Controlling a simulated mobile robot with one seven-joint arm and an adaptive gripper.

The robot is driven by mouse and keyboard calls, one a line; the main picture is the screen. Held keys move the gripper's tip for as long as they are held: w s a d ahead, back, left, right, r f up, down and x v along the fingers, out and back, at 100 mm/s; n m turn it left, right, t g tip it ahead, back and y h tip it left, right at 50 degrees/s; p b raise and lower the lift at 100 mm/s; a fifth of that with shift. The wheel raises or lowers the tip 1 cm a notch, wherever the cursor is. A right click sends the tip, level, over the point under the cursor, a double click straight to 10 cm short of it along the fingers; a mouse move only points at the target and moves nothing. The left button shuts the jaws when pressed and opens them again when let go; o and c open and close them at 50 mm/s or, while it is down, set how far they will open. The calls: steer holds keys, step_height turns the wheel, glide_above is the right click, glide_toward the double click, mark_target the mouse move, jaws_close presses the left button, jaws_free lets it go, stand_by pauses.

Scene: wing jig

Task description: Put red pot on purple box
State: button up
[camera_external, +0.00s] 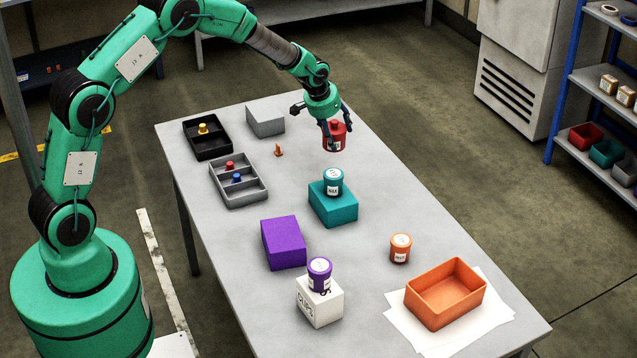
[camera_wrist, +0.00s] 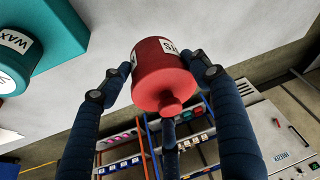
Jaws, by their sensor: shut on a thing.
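The red pot (camera_external: 335,138) is in my gripper (camera_external: 336,128) at the far right part of the table. My gripper is shut on it, with fingers around its sides. In the wrist view the red pot (camera_wrist: 163,72) has a knobbed lid and a white label partly hidden by the fingers of my gripper (camera_wrist: 165,75). I cannot tell how far the pot is above the table. The purple box (camera_external: 284,243) lies on the table nearer the camera, left of the middle, and its top is bare.
A teal box (camera_external: 333,207) carries a teal pot (camera_external: 333,180). A white box (camera_external: 320,303) carries a purple pot (camera_external: 319,272). An orange pot (camera_external: 400,247), an orange bin (camera_external: 446,293), a grey divided tray (camera_external: 239,183), a black tray (camera_external: 207,140) and a grey block (camera_external: 265,121) are also on the table.

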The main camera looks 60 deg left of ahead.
mark_target(335, 122)
step_height(335, 122, up, 7)
steer(key=shift+d+r, duration=0.1)
steer(key=shift+d, duration=0.05)
steer(key=s+d+r, duration=0.3)
steer(key=s+d, duration=1.2)
steer(key=s, duration=0.5)
steer(key=s+d+f+b, duration=0.1)
steer(key=s+d, duration=0.4)
steer(key=s, duration=0.4)
steer(key=s+d, duration=0.5)
steer(key=s, duration=0.4)
steer(key=shift+d+f+m, duration=0.15)
steer(key=shift+f+m, duration=0.15)
steer(key=shift+h, duration=0.3)
steer(key=s, duration=0.2)
steer(key=s+d+f, duration=0.1)
steer(key=s, duration=0.1)
steer(key=s+f, duration=0.1)
steer(key=s, duration=0.1)
steer(key=shift+d, duration=0.25)
step_height(335, 122, down, 5)
